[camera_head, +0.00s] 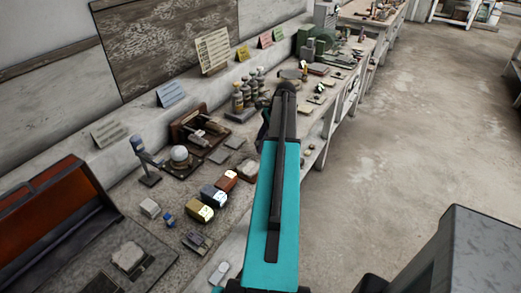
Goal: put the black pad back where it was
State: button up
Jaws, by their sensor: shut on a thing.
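My teal and black arm reaches up the middle of the view and over the workbench (238,212). Its far end is dark, and a small dark part of it shows just left of the teal link. I cannot make out my gripper's fingers, which are hidden behind the arm, nor anything between them. I cannot pick out the black pad for sure. Several flat grey pads lie on the bench left of the arm, one of them a grey pad (219,156) near the wooden stand.
Bottles (238,101), a wooden stand (201,128), a white sphere (180,155) and colored blocks (213,195) crowd the bench left of my arm. An orange-lined case (50,215) is at the lower left. The concrete floor (420,130) at the right is clear.

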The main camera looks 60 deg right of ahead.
jog(key=shift+f, duration=0.15)
jog(key=shift+f+p, duration=0.8)
jog(key=shift+f, duration=0.8)
jog(key=shift+f, duration=0.1)
jog(key=o, duration=0.9)
jog(key=shift+r, duration=0.2)
jog(key=shift+b+v, duration=1.8)
jog(key=shift+v, duration=4.1)
